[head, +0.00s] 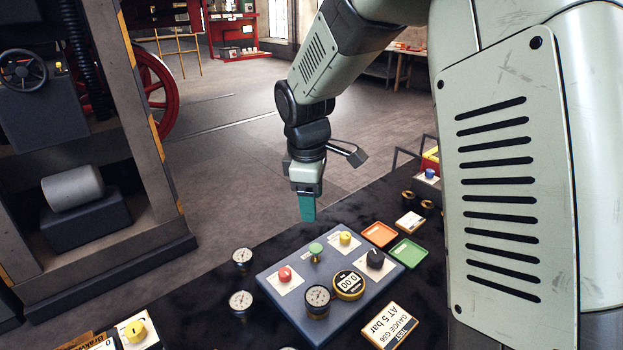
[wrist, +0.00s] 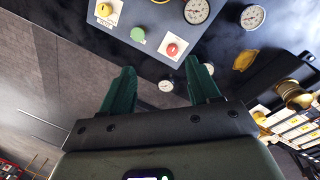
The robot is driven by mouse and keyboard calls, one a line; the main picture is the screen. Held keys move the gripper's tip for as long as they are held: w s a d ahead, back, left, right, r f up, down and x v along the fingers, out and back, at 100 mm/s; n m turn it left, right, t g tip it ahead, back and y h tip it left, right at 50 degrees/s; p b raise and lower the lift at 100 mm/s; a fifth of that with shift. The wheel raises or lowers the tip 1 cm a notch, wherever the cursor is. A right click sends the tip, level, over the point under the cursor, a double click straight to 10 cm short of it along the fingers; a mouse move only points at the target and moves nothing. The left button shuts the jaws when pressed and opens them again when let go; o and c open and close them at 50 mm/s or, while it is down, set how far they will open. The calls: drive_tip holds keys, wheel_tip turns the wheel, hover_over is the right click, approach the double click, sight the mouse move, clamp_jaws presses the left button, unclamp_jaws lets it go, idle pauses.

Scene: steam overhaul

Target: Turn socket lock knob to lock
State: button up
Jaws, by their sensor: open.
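A blue-grey test panel (head: 300,250) lies on the dark bench. It carries a red knob (head: 285,273), a green knob (head: 316,250), a yellow knob (head: 346,238) and a black knob (head: 375,258). Their labels are too small to read, so I cannot tell which is the socket lock knob. In the wrist view the yellow (wrist: 104,9), green (wrist: 138,34) and red (wrist: 172,49) knobs show beyond the fingers. My gripper (head: 307,218) hangs above the panel's far side, fingers down, touching nothing. In the wrist view its teal fingers (wrist: 160,80) are apart and empty.
The panel also bears a dial gauge (head: 318,297) and a round yellow display (head: 348,284) reading 0.00. Loose gauges (head: 242,256) stand left of it. Orange (head: 379,234) and green (head: 408,252) trays and a "TEST GAUGE" card (head: 390,326) lie right of it.

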sight(284, 272)
drive_tip(key=a+f+n, duration=0.1)
drive_tip(key=a+f, duration=0.1)
drive_tip(key=f, duration=0.6)
drive_tip(key=w+a+f+n+g, duration=0.1)
drive_tip(key=a+f+n, duration=0.1)
drive_tip(key=f, duration=0.6)
drive_tip(key=w+a+f+n, duration=0.1)
drive_tip(key=a+f+n, duration=0.1)
drive_tip(key=f, duration=0.6)
drive_tip(key=shift+w+a+f+g+y, duration=0.1)
drive_tip(key=shift+w+a+g+y, duration=0.05)
drive_tip(key=shift+a, duration=0.2)
drive_tip(key=shift+w+a+f+g+y, duration=0.1)
drive_tip(key=shift+a+g+y, duration=0.05)
drive_tip(key=shift+a, duration=0.15)
drive_tip(key=c, duration=1)
drive_tip(key=shift+c, duration=0.2)
